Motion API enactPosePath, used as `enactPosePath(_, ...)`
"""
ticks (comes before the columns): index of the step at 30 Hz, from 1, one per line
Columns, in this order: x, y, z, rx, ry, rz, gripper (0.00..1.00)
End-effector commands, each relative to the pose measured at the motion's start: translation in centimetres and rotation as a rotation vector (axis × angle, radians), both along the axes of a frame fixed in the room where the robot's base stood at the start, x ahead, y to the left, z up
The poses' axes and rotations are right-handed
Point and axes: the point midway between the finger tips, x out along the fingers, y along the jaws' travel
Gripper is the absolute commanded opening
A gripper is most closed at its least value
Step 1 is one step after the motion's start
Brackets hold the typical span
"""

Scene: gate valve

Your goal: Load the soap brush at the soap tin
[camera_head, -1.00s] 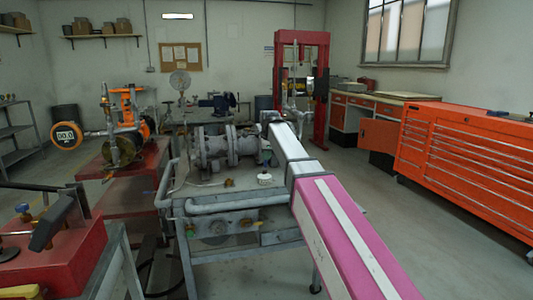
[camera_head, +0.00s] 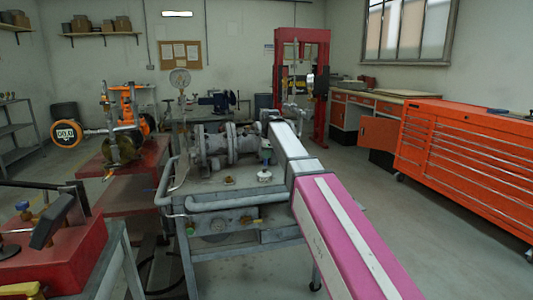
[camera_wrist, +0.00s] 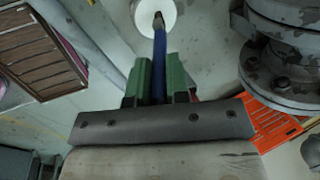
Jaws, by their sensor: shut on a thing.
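My gripper (camera_wrist: 160,78) shows in the wrist view with green finger pads shut on the blue handle of the soap brush (camera_wrist: 159,52). The brush points away from the fingers, and its dark tip overlaps the white round soap tin (camera_wrist: 143,14) at the top of the view. I cannot tell whether the tip touches the soap. In the head view the small white tin (camera_head: 264,176) sits on the grey bench, just below the end of my arm.
The grey flanged valve (camera_head: 222,146) stands on the bench left of the tin; its flange (camera_wrist: 280,75) is close on the right in the wrist view. A grey pipe rail (camera_head: 225,204) runs along the bench front. An orange tool cabinet (camera_head: 465,150) stands at the right.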

Motion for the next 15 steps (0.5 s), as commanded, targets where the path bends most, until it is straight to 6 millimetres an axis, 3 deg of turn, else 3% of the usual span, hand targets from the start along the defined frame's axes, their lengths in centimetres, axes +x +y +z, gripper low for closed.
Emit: enactPosePath(15,0.00,0.00,-0.56,0.000,0.000,0.000,0.00)
